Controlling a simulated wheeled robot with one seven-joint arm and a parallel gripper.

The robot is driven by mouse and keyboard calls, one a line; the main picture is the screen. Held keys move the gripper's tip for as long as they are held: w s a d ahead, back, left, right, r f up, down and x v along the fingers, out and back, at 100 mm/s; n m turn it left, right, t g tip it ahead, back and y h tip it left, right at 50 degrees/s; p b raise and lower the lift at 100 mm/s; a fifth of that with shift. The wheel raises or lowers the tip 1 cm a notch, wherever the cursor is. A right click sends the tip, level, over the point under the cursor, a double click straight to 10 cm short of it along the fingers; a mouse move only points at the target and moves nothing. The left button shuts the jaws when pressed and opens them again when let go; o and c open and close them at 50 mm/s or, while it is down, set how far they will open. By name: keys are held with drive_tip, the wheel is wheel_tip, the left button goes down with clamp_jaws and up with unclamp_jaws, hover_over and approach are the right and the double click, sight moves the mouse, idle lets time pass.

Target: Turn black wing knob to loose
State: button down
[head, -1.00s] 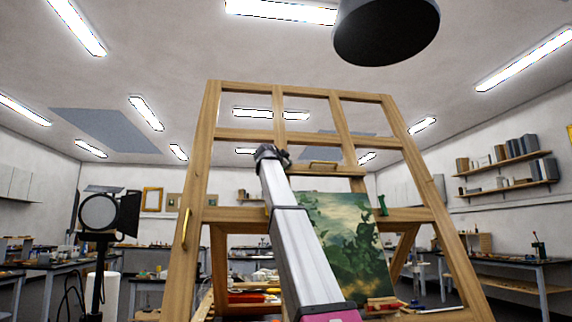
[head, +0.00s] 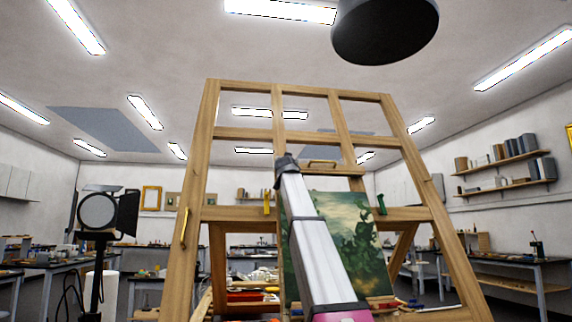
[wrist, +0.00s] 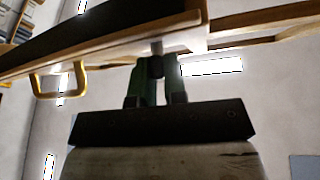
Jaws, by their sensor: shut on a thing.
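A black knob (wrist: 156,66) sits under the wooden bar, on a short pale metal stem, in the wrist view. My gripper (wrist: 155,72) is below it, its two fingers upright and closed on the knob from both sides. The fingers cover much of the knob, so its wings and turn angle cannot be told. In the head view my arm runs up in front of the wooden easel (head: 203,150) toward its upper crossbar.
A brass handle (wrist: 57,80) hangs from the bar left of the knob. A green painting (head: 350,235) stands on the easel behind my arm. A studio lamp (head: 98,212) stands left.

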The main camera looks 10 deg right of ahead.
drive_tip(key=shift+d+n+y, duration=0.2)
drive_tip(key=shift+n+y, duration=3)
drive_tip(key=shift+n, duration=0.7)
drive_tip(key=shift+w+d+r+n+g+y, duration=0.15)
drive_tip(key=shift+n+g+y, duration=1.45)
drive_tip(key=shift+n, duration=1.55)
drive_tip(key=shift+d+r+n+g+y, duration=0.1)
drive_tip(key=shift+n+g+y, duration=1.45)
drive_tip(key=shift+n, duration=1.65)
drive_tip(key=shift+w+d+r+n+g+y, duration=0.15)
drive_tip(key=shift+n+g+y, duration=1)
drive_tip(key=shift+n+g, duration=1.45)
drive_tip(key=shift+s+a+n+t, duration=0.1)
drive_tip(key=shift+n+t, duration=0.25)
drive_tip(key=shift+n, duration=0.4)
drive_tip(key=c, duration=1.2)
unclamp_jaws()
drive_tip(key=shift+f, duration=0.1)
